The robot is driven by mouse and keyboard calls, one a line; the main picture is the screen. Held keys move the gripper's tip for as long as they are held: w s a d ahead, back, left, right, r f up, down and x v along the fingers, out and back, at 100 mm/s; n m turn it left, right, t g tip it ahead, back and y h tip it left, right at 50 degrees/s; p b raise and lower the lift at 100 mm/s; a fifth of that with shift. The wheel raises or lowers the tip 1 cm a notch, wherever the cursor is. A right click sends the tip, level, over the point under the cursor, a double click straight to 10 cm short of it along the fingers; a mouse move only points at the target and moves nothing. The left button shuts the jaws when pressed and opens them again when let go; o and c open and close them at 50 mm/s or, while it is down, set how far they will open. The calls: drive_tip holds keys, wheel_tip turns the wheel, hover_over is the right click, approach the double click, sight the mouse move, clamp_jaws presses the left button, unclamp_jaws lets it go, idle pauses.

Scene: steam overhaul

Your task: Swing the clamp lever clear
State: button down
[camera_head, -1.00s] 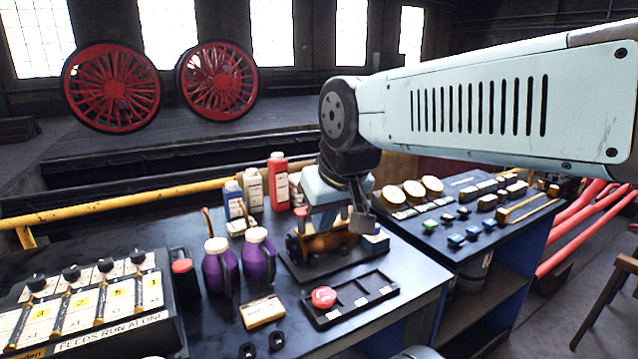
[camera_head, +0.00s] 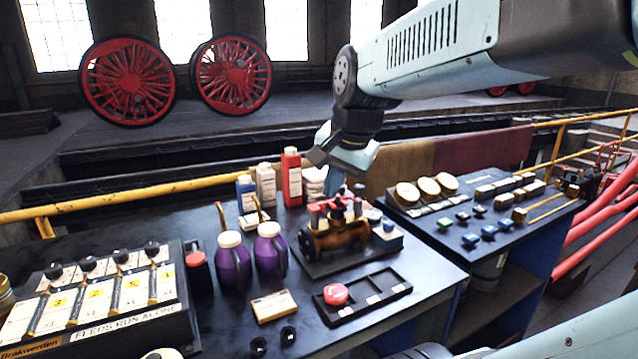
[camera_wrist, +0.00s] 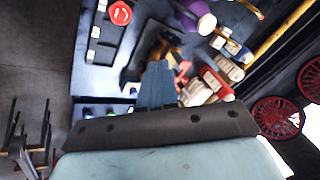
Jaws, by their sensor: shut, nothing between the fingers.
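A brass-coloured cylindrical fixture (camera_head: 338,238) lies on a dark base plate in the middle of the bench, with red clamp parts (camera_head: 330,204) on top. I take the clamp lever to be among these red parts; its exact shape is too small to tell. The red parts also show in the wrist view (camera_wrist: 183,72), beside the fingers. My gripper (camera_head: 334,194) points down just above and behind the fixture. In the wrist view its blue fingers (camera_wrist: 157,70) are together with nothing between them. Whether they touch the red parts I cannot tell.
A black tray (camera_head: 365,298) with a red knob (camera_head: 335,294) sits in front of the fixture. Two purple jugs (camera_head: 270,248) stand left, and a red bottle (camera_head: 291,178) and pale bottles (camera_head: 266,187) behind. A panel with gauges (camera_head: 428,187) is right.

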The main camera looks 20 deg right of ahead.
drive_tip(key=w+d+m, duration=0.6)
drive_tip(key=d+m, duration=0.2)
drive_tip(key=m, duration=0.4)
drive_tip(key=w+d+f+m, duration=0.1)
drive_tip(key=w+d+m, duration=0.5)
drive_tip(key=d+m, duration=0.3)
drive_tip(key=m, duration=0.3)
drive_tip(key=shift+w+d+f+g, duration=0.15)
drive_tip(key=shift+w+d+g, duration=0.05)
drive_tip(key=shift+w+g, duration=0.2)
hover_over(345, 196)
drive_tip(key=s, duration=0.2)
drive_tip(key=shift+f, duration=4.75)
drive_tip(key=shift+d, duration=0.15)
